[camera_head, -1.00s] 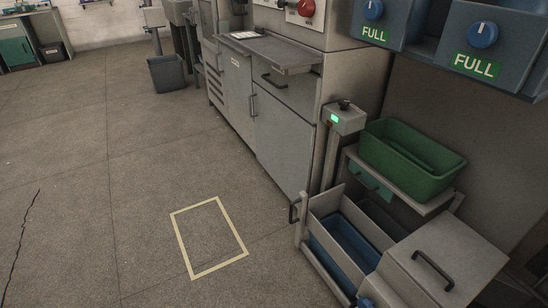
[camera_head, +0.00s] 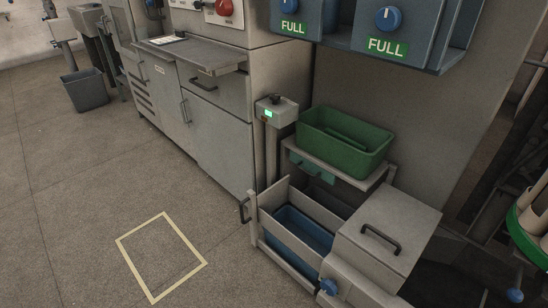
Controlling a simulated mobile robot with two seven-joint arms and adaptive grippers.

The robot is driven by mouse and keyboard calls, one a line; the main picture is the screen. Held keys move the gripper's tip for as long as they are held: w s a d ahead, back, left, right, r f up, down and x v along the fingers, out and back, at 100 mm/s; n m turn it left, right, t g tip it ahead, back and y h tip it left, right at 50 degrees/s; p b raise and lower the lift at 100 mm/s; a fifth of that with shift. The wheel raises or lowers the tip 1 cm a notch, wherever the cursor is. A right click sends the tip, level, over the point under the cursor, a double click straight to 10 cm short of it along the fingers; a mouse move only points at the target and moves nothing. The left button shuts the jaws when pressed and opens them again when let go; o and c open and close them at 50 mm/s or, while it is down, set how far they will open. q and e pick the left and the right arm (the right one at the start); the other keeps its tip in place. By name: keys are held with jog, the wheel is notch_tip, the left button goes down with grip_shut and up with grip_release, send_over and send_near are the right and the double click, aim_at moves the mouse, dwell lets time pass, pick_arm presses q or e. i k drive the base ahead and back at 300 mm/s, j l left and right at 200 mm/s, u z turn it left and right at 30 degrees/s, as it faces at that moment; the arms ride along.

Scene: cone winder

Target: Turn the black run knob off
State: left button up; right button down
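A small black knob (camera_head: 276,99) sits on top of a grey control box on a post, left of the green bin. A lit green indicator (camera_head: 268,114) shows on the face of the box (camera_head: 283,115). Whether this is the run knob, and how it is turned, is too small to tell. Neither of my grippers is in view.
A green bin (camera_head: 366,160) stands on a shelf beside the post. Below are an open drawer with a blue bin (camera_head: 303,230) and a grey lidded box (camera_head: 409,213). Blue knobs (camera_head: 388,19) marked FULL are above.

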aim_at(274, 98)
jog(key=i+z, duration=0.3)
jog(key=i+j+z, duration=0.25)
jog(key=i, duration=0.25)
jog(key=i+j+z, duration=0.15)
jog(key=i+z, duration=0.15)
jog(key=i, duration=0.1)
